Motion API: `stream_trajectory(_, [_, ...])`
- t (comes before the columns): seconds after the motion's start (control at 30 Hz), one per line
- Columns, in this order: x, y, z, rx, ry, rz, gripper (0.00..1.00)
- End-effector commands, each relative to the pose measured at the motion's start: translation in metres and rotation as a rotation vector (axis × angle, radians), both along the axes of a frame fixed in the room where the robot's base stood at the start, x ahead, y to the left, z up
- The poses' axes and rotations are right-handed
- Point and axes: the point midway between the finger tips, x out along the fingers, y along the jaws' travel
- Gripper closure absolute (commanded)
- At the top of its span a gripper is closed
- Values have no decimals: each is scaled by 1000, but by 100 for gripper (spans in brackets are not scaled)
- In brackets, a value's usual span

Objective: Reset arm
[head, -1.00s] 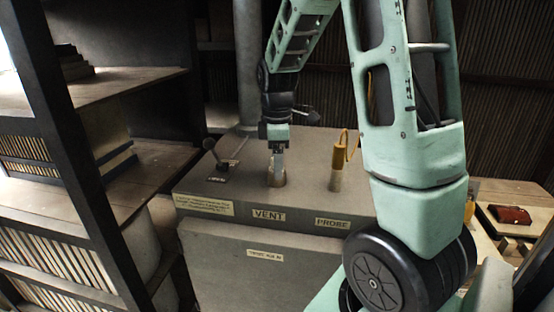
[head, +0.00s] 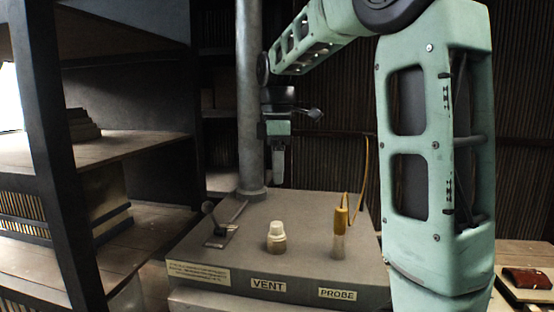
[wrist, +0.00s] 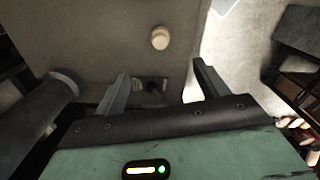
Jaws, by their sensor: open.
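My gripper (head: 278,172) hangs above the grey console (head: 215,262) in the head view, pointing down and clear of everything on it. In the wrist view its two fingers (wrist: 157,88) stand apart with nothing held between them. A white-capped vent plug (head: 276,236) stands upright behind the VENT label, below my gripper. It also shows as a round white cap in the wrist view (wrist: 160,38). A yellow probe (head: 340,220) with a cable stands upright behind the PROBE label. A lever with a dark knob (head: 210,209) is at the console's left.
A grey vertical pipe (head: 250,100) rises at the console's back. Dark shelving (head: 130,145) stands on the left. A wooden table (head: 520,258) with a red-brown case (head: 527,279) is at the lower right. The space above the console is free around my gripper.

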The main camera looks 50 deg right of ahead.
Motion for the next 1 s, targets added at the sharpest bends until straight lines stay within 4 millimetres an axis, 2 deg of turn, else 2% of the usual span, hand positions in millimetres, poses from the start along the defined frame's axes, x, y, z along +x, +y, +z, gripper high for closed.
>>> stream_trajectory(0.1, [1, 0, 15, -1, -2, 0, 27])
stream_trajectory(0.27, [0, 0, 24, 0, 0, 0, 27])
stream_trajectory(0.83, [1, 2, 24, 1, 1, 2, 27])
stream_trajectory(0.93, [6, 28, 9, 10, -1, 7, 27])
stream_trajectory(1.0, [10, 60, -9, 18, -4, 8, 27])
